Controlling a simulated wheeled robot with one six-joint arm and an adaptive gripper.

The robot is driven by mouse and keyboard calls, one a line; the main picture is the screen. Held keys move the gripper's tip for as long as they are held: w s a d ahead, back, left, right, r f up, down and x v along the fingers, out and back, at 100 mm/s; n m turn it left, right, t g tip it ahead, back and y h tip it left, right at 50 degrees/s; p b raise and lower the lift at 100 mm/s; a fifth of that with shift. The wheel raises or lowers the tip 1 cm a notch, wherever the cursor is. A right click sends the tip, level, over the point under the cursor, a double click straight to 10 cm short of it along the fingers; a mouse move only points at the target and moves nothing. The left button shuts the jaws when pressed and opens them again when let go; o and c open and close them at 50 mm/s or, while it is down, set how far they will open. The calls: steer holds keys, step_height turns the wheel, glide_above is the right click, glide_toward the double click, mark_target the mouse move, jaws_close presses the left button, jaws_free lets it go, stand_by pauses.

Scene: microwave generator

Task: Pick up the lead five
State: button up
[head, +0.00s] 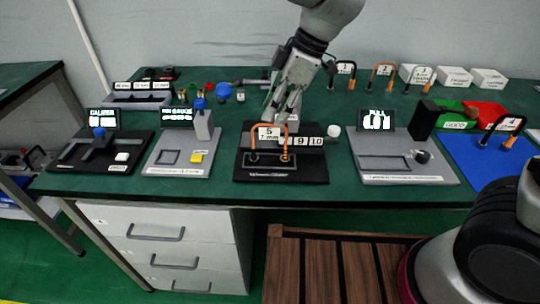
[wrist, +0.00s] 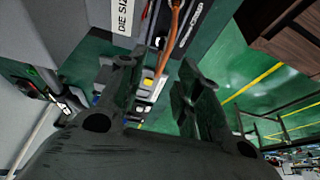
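Lead five (head: 284,131) is an orange wire loop with a white "5 / 1 mm" tag. It stands on the black-and-grey block with a number row at the middle of the table, its two ends at posts on the front. My gripper (head: 284,110) is just above and behind the lead's top in the head view, pointing down. In the wrist view, my gripper (wrist: 160,75) has its two fingers spread apart, with nothing held between them. An orange lead (wrist: 170,42) shows beyond the fingertips, near the "DIE SIZE" label. Whether the fingers touch it I cannot tell.
The number block (head: 250,173) stands between a grey device with a yellow button (head: 196,156) and one with a lit display (head: 376,120). Leads 1, 2 and 3 stand at the back right. Lead 4 (head: 500,128) is on a blue mat (head: 470,150). White boxes (head: 453,76) stand behind.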

mark_target(271, 123)
steer(key=x, duration=0.5)
steer(key=shift+s+d+f, duration=0.1)
steer(key=shift+d+f, duration=0.05)
jaws_close()
